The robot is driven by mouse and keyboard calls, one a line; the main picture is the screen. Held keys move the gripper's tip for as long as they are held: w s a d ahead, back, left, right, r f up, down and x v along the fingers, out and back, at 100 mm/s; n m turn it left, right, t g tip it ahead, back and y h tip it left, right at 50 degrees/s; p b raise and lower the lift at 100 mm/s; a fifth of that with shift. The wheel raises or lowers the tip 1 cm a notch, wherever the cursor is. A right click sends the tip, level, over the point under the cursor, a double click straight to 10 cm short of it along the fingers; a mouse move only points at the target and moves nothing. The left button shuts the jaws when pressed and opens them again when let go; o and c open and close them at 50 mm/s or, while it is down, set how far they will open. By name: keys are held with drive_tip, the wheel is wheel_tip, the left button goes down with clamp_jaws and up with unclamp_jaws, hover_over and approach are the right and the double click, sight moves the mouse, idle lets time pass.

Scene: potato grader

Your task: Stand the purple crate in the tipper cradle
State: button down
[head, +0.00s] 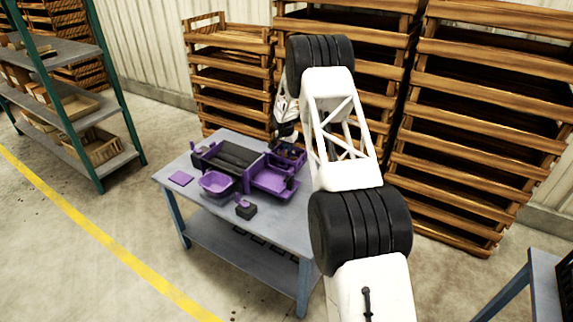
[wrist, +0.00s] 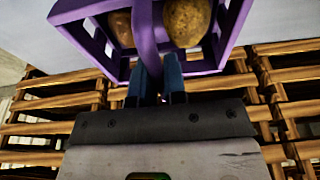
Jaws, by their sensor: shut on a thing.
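My gripper (wrist: 158,78) is shut on a purple strap-like bar of the purple crate (wrist: 190,68) in the wrist view. The crate has open sides, and brown potatoes (wrist: 186,22) show inside it. In the head view my gripper (head: 286,134) is over the far right part of the table, partly hidden by my arm. A small purple and brown patch just below it looks like the held crate (head: 292,151). A purple tray-like fixture (head: 272,181) beside the grader may be the tipper cradle; I cannot tell for sure. Whether the crate touches anything is unclear.
The purple-sided grader with a dark belt (head: 236,155) stands on the grey table (head: 283,232). A purple tub (head: 216,184), a flat purple plate (head: 181,178) and a black block (head: 246,210) lie along the near side. Wooden crate stacks (head: 228,85) stand behind the table.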

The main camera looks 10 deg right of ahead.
drive_tip(key=shift+w+d+v, duration=0.15)
drive_tip(key=shift+v, duration=0.7)
drive_tip(key=shift+w+d+v, duration=0.1)
drive_tip(key=shift+v, duration=0.7)
drive_tip(key=shift+r, duration=0.15)
drive_tip(key=shift+r, duration=0.1)
drive_tip(key=shift+s+r, duration=0.15)
drive_tip(key=shift+r, duration=0.2)
wheel_tip(320, 180, up, 7)
drive_tip(key=s+n, duration=0.2)
drive_tip(key=a+r+n+y, duration=0.25)
drive_tip(key=a+n, duration=0.45)
drive_tip(key=a, duration=0.5)
drive_tip(key=s+f+m+h, duration=0.2)
drive_tip(key=s+f+m, duration=0.1)
drive_tip(key=s+m, duration=0.6)
drive_tip(key=shift+s+d, duration=0.3)
drive_tip(key=shift+s, duration=0.8)
drive_tip(key=shift+f+h, duration=0.25)
